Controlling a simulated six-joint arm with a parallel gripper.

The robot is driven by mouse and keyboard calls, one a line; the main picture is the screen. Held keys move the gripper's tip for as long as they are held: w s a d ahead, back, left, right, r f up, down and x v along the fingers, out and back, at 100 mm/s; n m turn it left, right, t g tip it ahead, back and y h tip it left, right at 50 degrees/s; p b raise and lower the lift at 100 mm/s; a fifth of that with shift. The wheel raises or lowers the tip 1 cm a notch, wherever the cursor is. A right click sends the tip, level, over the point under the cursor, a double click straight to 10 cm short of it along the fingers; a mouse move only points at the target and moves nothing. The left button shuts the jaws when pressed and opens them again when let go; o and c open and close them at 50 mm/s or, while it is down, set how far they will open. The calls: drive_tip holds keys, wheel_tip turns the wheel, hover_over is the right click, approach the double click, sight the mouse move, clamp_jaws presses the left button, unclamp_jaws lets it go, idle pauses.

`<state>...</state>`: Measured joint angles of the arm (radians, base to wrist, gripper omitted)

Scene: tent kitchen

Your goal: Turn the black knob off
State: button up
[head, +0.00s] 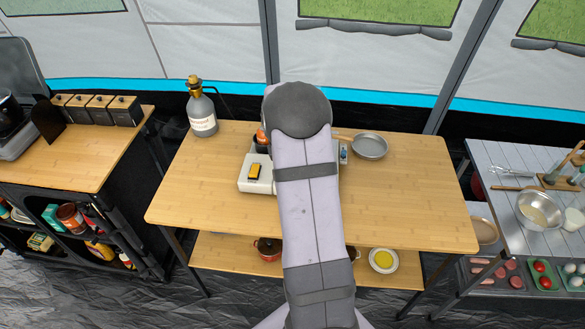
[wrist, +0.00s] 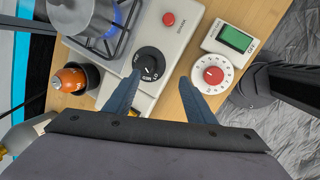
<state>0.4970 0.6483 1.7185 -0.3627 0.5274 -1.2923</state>
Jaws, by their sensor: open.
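The black knob (wrist: 150,65) sits on the white stove's front panel in the wrist view, with white markings on its face. The stove (wrist: 178,45) has a lit burner; a blue flame (wrist: 117,17) shows beside a metal pot (wrist: 85,14) on the grate. My gripper (wrist: 159,76) is open, its two dark fingers pointing toward the panel. The knob lies near the left fingertip, between the fingers' lines; I cannot tell whether they touch. In the head view my arm covers the knob, my gripper and most of the stove (head: 247,187).
A white timer with a red dial (wrist: 213,75) and a green-screen device (wrist: 234,40) lie right of the stove. A red button (wrist: 168,19) is on the panel. A pan (head: 370,146) and a bottle (head: 201,110) stand on the wooden table (head: 410,205), whose right front is clear.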

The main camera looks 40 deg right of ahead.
drive_tip(key=n, duration=0.3)
drive_tip(key=w+n, duration=0.1)
drive_tip(key=n, duration=0.3)
drive_tip(key=w+d+r+n, duration=0.1)
drive_tip(key=n, duration=0.2)
drive_tip(key=shift+n+t, duration=0.4)
drive_tip(key=shift+f, duration=0.1)
drive_tip(key=shift+p+x, duration=0.8)
drive_tip(key=shift+x, duration=2.75)
drive_tip(key=shift+d, duration=0.1)
drive_tip(key=c, duration=1)
